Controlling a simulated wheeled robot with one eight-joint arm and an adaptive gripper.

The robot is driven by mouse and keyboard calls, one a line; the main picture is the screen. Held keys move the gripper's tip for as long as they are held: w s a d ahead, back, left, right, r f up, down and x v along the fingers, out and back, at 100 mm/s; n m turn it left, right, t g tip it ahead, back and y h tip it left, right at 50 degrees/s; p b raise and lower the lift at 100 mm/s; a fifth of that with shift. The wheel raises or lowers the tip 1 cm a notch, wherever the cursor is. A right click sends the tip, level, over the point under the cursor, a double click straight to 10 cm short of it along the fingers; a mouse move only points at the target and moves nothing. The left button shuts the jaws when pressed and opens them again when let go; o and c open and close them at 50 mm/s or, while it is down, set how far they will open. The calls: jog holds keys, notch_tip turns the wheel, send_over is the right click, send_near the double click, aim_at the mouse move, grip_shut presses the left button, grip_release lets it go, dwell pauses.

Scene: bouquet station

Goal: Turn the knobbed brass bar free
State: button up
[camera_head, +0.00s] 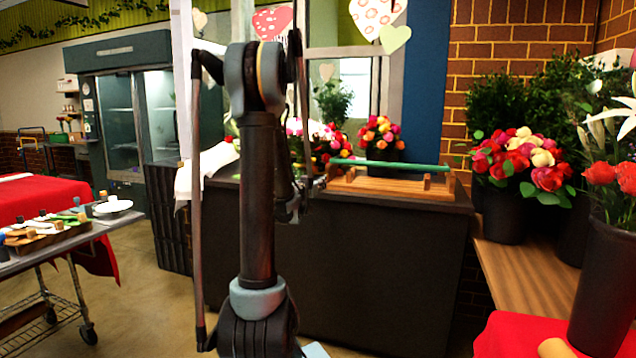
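A long green bar (388,162) lies level across a wooden stand (392,184) on the dark counter. Its left end is close to the end of my arm. No bar that is plainly brass shows; a knob cannot be made out. My gripper (312,186) is at the counter's front edge, left of the stand, mostly hidden behind my own arm. I cannot tell whether it touches the bar or whether its fingers are open or shut.
The dark counter (365,265) stands ahead, with flower bouquets (380,132) behind the stand. At right, a wooden bench (520,275) holds dark flower buckets (603,285). At left is a cart (55,250) with small items. The floor between cart and counter is clear.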

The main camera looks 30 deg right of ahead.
jog(key=shift+v, duration=0.9)
